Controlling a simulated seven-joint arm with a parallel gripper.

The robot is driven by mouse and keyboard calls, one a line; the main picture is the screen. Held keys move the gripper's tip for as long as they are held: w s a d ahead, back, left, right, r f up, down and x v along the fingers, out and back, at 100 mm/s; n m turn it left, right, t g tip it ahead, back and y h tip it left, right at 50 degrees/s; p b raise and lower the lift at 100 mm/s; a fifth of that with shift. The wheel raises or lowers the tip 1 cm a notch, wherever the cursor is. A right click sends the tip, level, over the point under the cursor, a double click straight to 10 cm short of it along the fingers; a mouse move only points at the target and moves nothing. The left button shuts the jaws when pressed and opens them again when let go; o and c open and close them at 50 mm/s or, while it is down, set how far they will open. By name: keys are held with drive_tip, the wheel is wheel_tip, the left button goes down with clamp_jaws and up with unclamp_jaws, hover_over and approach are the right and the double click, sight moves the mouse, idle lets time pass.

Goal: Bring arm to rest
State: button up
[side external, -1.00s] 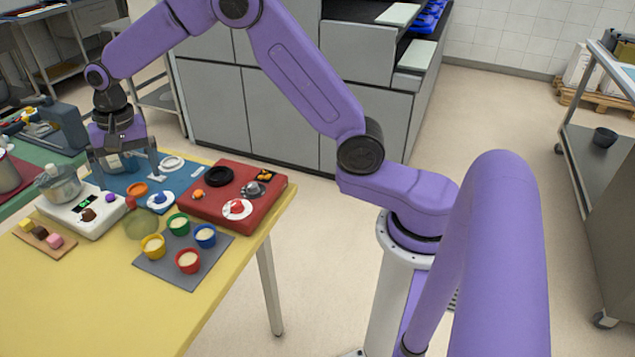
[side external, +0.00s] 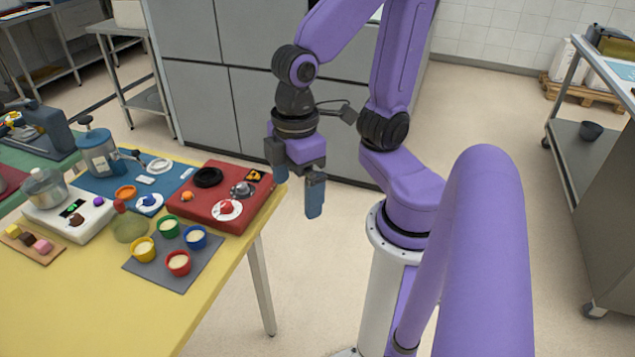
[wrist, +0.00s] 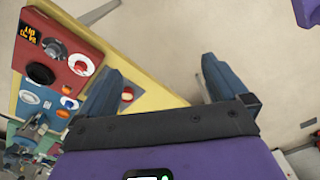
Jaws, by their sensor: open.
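My gripper (side external: 297,192) hangs pointing down, just off the right edge of the yellow table (side external: 150,320), near the red board's corner. Its two blue-grey fingers are apart with nothing between them. In the wrist view my gripper (wrist: 160,70) also shows open, with the table edge and bare floor beyond the fingers.
Grey cabinets (side external: 245,110) stand behind.

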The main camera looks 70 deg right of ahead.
drive_tip(key=s+d+n, duration=0.1)
drive_tip(key=s+d, duration=0.1)
drive_tip(key=s, duration=0.1)
drive_tip(key=shift+f+n, duration=0.35)
drive_tip(key=shift+n, duration=0.05)
